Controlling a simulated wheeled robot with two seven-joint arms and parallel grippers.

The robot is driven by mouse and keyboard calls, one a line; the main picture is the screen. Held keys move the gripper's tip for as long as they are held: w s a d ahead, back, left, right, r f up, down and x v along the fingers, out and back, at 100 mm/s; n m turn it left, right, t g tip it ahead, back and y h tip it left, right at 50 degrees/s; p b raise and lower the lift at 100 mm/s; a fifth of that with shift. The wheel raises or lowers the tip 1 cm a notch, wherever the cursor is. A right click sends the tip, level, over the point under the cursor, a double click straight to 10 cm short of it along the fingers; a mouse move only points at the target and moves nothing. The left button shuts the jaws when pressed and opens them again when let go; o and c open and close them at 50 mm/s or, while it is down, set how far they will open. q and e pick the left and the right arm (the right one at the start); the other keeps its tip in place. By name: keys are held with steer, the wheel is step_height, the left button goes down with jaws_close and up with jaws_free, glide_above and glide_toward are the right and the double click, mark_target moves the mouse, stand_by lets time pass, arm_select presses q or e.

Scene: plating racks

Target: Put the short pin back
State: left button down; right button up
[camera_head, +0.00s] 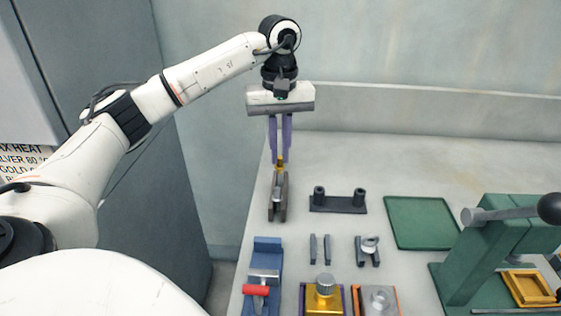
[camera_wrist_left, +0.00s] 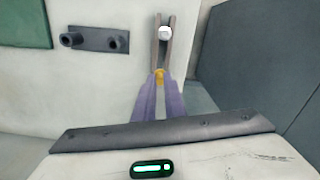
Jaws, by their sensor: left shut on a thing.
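My left gripper (camera_head: 279,160) points down at the back left of the table, its two purple fingers shut on a small gold piece, likely part of the pin. The gold piece (camera_head: 279,167) shows at the fingertips and also in the left wrist view (camera_wrist_left: 158,76). Just below it is a narrow dark cradle with two upright walls (camera_head: 270,204). A pale round end (camera_wrist_left: 165,31) shows between these walls in the left wrist view. I cannot tell whether it joins the gold piece or whether the gold piece touches the cradle. My right gripper is not in view.
A dark bar with two posts (camera_head: 338,204) stands right of the cradle. A green tray (camera_head: 420,222) and a green press (camera_head: 480,250) are further right. In front are a blue fixture with a red handle (camera_head: 266,245), a small pair of walls (camera_head: 313,248) and a ring stand (camera_head: 361,253).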

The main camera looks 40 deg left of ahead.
mark_target(280, 157)
arm_select(q)
step_height(280, 157, down, 3)
steer(key=shift+r, duration=0.2)
steer(key=shift+f, duration=0.2)
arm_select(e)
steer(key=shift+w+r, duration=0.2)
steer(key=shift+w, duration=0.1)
arm_select(q)
steer(key=shift+f, duration=0.1)
steer(key=c, duration=1.8)
jaws_free()
